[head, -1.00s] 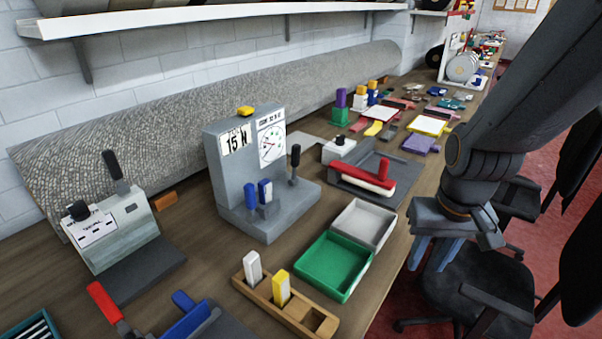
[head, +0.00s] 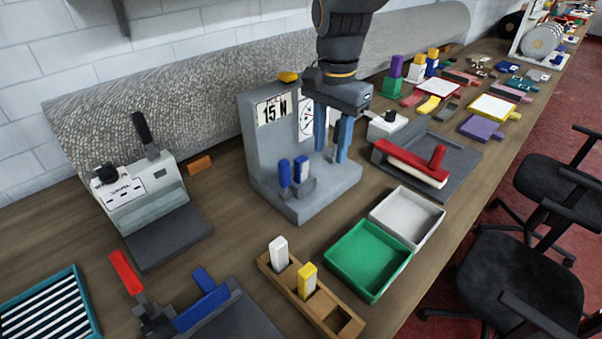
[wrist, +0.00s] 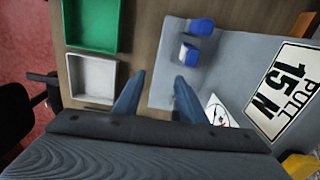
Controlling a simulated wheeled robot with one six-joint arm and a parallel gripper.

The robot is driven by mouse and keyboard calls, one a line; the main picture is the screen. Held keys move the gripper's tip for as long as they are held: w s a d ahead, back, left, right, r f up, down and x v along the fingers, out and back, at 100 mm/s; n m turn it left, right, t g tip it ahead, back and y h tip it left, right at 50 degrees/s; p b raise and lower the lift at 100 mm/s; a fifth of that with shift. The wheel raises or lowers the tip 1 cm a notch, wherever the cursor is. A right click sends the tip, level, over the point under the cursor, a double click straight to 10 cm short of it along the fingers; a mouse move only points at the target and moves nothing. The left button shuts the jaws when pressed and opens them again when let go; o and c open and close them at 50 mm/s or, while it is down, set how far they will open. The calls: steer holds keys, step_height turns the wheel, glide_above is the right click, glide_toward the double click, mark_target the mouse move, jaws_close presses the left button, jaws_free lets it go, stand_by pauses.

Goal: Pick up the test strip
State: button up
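No piece is plainly marked as the test strip. The grey pull tester (head: 262,165), labelled "15 N", stands mid-bench. On its base stand a plain blue piece (head: 284,173) and a blue piece with a white face (head: 302,170); they also show in the wrist view, as the plain blue piece (wrist: 202,26) and the white-faced one (wrist: 188,53). My gripper (head: 332,150) is over the right part of the tester base, right of both pieces. Its blue fingers are apart with nothing seen between them (wrist: 159,76). It hides part of the dial and the dark lever.
A wooden rack (head: 333,315) holds a white and a yellow block. A green tray (head: 355,285) and a white tray (head: 432,232) are to its right. A red-handled tool (head: 410,163) lies behind the trays. A grey machine (head: 145,190) stands left.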

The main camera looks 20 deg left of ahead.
mark_target(301, 158)
steer(key=shift+m, duration=0.3)
steer(key=a, duration=0.3)
steer(key=s+a+r, duration=0.1)
steer(key=shift+a, duration=0.4)
steer(key=shift+s+a+f, duration=0.1)
steer(key=shift+s+a, duration=0.05)
steer(key=shift+a, duration=0.2)
steer(key=f+p, duration=0.1)
steer(key=f, duration=0.1)
steer(key=f+p, duration=0.1)
steer(key=f, duration=0.1)
steer(key=f+p, duration=0.1)
steer(key=f, duration=0.1)
steer(key=shift+s+a+f, duration=0.15)
steer(key=shift+a+f, duration=0.05)
steer(key=shift+a, duration=0.1)
steer(key=shift+f, duration=0.55)
jaws_close()
step_height(301, 158, up, 10)
steer(key=b, duration=0.3)
